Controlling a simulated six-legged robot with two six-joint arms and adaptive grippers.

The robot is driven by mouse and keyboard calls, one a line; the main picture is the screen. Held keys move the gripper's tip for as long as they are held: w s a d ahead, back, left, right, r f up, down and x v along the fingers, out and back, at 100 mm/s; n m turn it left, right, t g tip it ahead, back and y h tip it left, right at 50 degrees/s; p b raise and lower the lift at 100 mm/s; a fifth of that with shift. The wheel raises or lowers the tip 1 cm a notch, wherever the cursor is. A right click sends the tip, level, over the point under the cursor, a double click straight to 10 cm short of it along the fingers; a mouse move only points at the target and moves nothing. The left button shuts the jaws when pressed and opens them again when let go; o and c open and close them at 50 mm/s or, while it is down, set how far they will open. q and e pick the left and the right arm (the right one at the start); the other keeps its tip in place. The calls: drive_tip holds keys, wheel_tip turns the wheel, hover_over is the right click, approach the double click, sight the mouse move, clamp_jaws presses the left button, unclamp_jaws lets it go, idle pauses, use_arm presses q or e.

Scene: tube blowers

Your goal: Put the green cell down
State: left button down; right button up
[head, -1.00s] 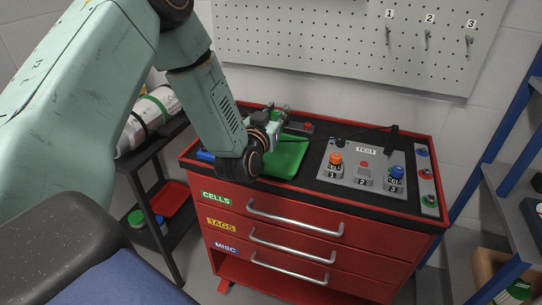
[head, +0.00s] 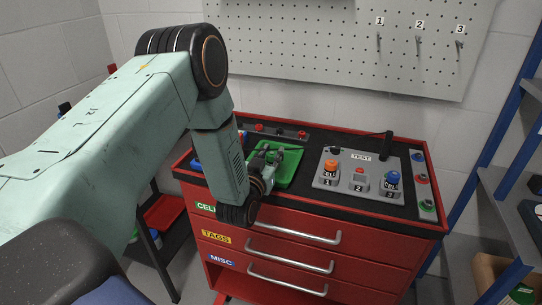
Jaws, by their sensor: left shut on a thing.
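My left gripper (head: 272,160) reaches in from the left and is low over the green tray (head: 291,168) on top of the red tool cart (head: 330,262). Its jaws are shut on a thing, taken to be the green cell. The cell itself is hard to make out against the green tray and behind the gripper, so I cannot tell whether it touches the tray. My right gripper is not in view.
Right of the tray stands the grey TEST panel (head: 358,164), with an orange cell (head: 330,172) at 1, nothing standing at 2 and a blue cell (head: 391,181) at 3. A blue tray (head: 196,164) shows partly left of my arm. A pegboard (head: 300,50) is behind.

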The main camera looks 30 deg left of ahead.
use_arm(q)
drive_tip(key=shift+w+a+f, duration=0.1)
drive_tip(key=shift+a+f, duration=0.15)
drive_tip(key=shift+a, duration=0.2)
drive_tip(key=c, duration=1.5)
unclamp_jaws()
drive_tip(key=o, duration=0.3)
drive_tip(key=shift+d+r, duration=0.15)
drive_tip(key=shift+d, duration=0.15)
drive_tip(key=shift+o, duration=0.7)
drive_tip(key=shift+a, duration=0.25)
drive_tip(key=v, duration=1.2)
drive_tip(key=s+d+f+m+g+h, duration=0.1)
drive_tip(key=s+d+f+g+h, duration=0.1)
drive_tip(key=s+d+f+g, duration=0.35)
drive_tip(key=s+d+f+m+g+h, duration=0.1)
drive_tip(key=s+d+f+g+h, duration=0.15)
drive_tip(key=s+f, duration=0.55)
drive_tip(key=s+d+f+g, duration=0.1)
drive_tip(key=s+f+g, duration=0.2)
drive_tip(key=s, duration=0.5)
drive_tip(key=s+d+f+g, duration=0.2)
drive_tip(key=s+g, duration=0.4)
drive_tip(key=s, duration=0.3)
drive_tip(key=shift+d+f+p, duration=0.15)
drive_tip(key=shift+f+p, duration=0.25)
drive_tip(key=shift+f, duration=0.5)
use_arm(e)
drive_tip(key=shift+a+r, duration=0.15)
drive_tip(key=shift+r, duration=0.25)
